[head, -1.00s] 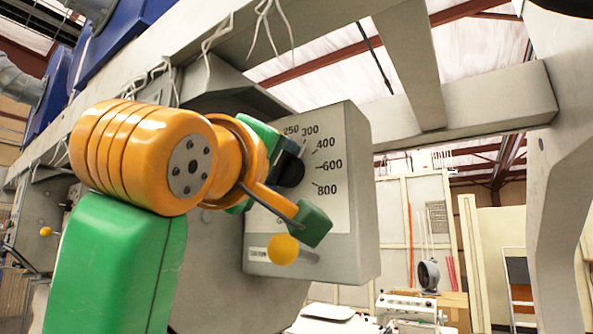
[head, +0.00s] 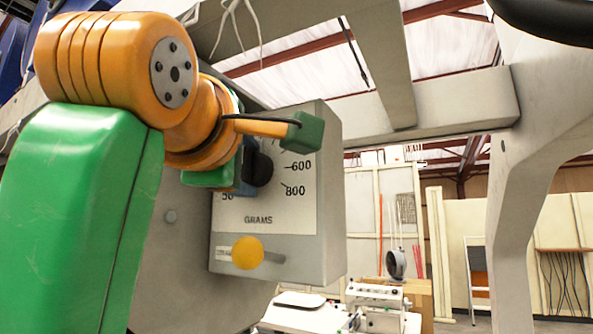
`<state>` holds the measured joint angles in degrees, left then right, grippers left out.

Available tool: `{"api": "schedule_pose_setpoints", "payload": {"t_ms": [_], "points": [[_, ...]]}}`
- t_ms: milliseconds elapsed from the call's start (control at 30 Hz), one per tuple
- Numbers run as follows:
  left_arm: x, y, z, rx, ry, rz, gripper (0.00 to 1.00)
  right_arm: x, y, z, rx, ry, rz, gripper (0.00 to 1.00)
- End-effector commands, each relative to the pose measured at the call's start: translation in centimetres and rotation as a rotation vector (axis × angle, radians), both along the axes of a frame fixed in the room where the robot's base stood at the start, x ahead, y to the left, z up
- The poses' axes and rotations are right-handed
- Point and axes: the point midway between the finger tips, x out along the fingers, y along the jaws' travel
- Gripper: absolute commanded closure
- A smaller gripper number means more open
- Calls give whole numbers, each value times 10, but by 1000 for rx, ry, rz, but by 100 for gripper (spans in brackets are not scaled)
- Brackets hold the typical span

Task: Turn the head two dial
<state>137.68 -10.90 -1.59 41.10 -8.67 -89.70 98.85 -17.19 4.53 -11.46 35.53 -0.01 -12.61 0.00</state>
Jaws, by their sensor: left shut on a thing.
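The dial is a round black knob (head: 259,169) on the front of a grey scale box (head: 322,245). The panel around it shows 50, 600, 800 and the word GRAMS; the upper numbers are hidden behind my arm. My left gripper (head: 250,165), orange with green fingers, is at the dial and shut on it. One green fingertip points right, above the 600 mark. The gripper covers the dial's left and upper sides, so its pointer setting cannot be read. My right gripper is not in view.
A lever with a yellow ball (head: 248,253) sticks out below the dial panel. A grey beam (head: 465,108) and a thick post (head: 515,240) stand to the right. White equipment (head: 378,300) is low in the background. The space right of the box is open.

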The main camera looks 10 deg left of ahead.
Motion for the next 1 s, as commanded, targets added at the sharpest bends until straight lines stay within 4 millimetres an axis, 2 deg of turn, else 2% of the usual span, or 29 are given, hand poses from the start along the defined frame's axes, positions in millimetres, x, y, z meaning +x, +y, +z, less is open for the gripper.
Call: {"api": "schedule_pose_setpoints", "payload": {"t_ms": [433, 467, 533, 567, 833, 933, 1000], "points": [[0, 0, 0, -7, 4, 0, 91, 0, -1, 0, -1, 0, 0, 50], [0, 0, 0, -7, 4, 0, 27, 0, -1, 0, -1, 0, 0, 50], [0, 0, 0, -7, 4, 0, 8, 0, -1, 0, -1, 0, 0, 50], [0, 0, 0, -7, 4, 0, 5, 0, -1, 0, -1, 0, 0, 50], [-1, 0, 0, -7, 2, 0, 5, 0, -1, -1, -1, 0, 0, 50], [-15, -1, -3, -6, -1, -1, 5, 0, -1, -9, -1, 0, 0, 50], [-31, -2, -4, -6, -2, -1, 5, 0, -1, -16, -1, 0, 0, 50]]}}
